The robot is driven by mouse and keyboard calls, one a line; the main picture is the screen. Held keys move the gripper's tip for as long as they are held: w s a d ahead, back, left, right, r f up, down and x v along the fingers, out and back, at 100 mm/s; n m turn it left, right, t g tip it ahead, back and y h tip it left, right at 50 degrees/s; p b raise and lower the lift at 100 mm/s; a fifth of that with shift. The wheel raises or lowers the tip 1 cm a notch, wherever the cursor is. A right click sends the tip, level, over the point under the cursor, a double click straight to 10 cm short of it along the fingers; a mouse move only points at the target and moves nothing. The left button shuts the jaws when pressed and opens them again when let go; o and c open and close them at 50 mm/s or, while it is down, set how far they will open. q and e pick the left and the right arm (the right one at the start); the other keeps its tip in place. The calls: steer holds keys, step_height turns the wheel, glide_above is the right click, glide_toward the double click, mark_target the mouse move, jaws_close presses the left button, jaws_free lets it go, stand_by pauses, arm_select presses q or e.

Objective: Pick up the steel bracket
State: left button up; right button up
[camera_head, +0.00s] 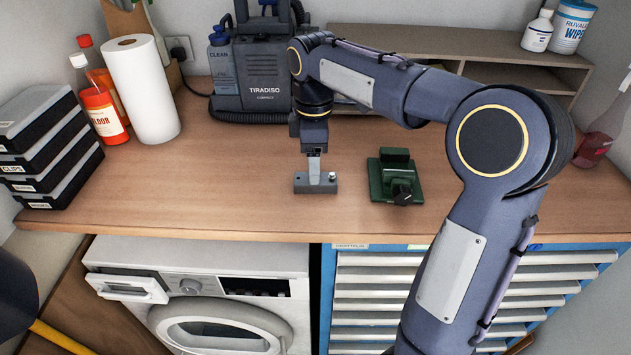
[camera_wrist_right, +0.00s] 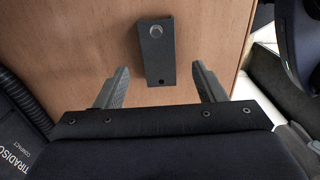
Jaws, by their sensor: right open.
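The steel bracket (camera_head: 325,184) is a small grey block on the wooden worktop, left of the green clamp-like tool. In the right wrist view the bracket (camera_wrist_right: 156,55) looks dark, with a round bolt near its far end and a small hole near its near end. My right gripper (camera_head: 314,166) points down over the bracket. Its two fingers (camera_wrist_right: 160,70) are open, one on each side of the bracket's near end, with a gap on both sides. In the head view the gripper hides part of the bracket. My left gripper is not in view.
A green tool (camera_head: 394,178) with a dark knob stands right of the bracket. The grey Tiradiso machine (camera_head: 262,88) stands behind. A paper roll (camera_head: 142,90), red bottles (camera_head: 103,112) and stacked cases (camera_head: 52,150) are at left. The worktop's front edge (camera_head: 230,236) is near; the worktop left of the bracket is clear.

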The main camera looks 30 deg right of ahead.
step_height(320, 180, down, 4)
steer(key=shift+d+f, duration=0.15)
steer(key=shift+c, duration=0.4)
steer(key=c, duration=1.1)
